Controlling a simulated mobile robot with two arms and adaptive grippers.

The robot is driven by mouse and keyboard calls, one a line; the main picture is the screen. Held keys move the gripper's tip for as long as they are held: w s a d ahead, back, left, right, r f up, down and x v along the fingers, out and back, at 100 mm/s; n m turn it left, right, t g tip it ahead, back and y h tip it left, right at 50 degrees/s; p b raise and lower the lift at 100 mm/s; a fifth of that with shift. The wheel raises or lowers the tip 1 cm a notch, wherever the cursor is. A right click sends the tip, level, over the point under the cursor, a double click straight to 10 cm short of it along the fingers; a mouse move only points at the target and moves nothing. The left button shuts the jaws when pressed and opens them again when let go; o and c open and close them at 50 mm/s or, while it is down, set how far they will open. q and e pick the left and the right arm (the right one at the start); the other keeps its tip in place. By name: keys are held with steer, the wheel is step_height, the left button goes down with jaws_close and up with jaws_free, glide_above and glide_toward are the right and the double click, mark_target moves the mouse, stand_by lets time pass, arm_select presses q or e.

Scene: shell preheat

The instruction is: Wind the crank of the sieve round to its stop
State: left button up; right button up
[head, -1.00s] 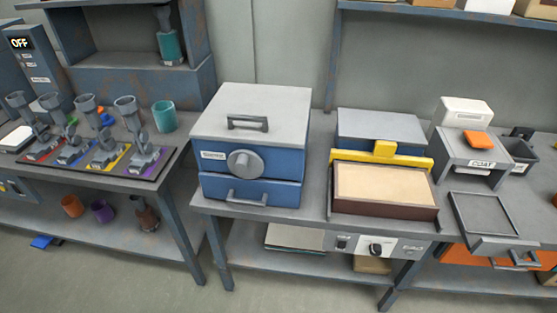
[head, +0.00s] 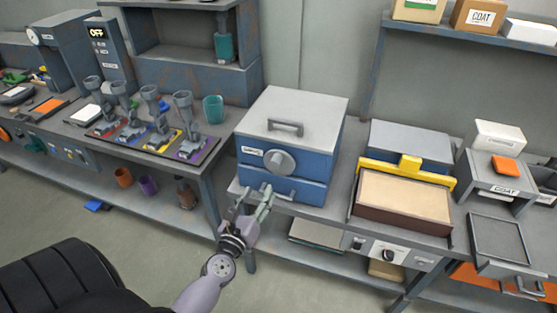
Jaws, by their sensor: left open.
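A blue box with a grey lid (head: 300,110) stands on the middle bench. Its front has a small label too blurred to read, a round grey knob (head: 280,161) and a lower drawer with a bar handle (head: 277,193). I cannot tell whether this box is the sieve or the knob its crank; no other crank shows clearly. My left gripper (head: 256,198) is open and empty, in front of the drawer, below and left of the knob. Its fingers point up and overlap the handle's left end in the picture; I cannot tell whether they touch. My right gripper is out of view.
A sand-filled tray (head: 404,197) with a yellow bar (head: 408,168) stands right of the box. A rack of grey tools (head: 150,137) and a teal cup (head: 213,109) are on the left bench.

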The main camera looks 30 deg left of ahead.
mark_target(274, 165)
arm_select(q)
steer(key=p+x, duration=0.1)
steer(key=x, duration=1.2)
steer(key=shift+w+d+p, duration=0.1)
steer(key=shift+p, duration=0.3)
steer(key=shift+w, duration=0.55)
steer(key=shift+c, duration=0.3)
jaws_close()
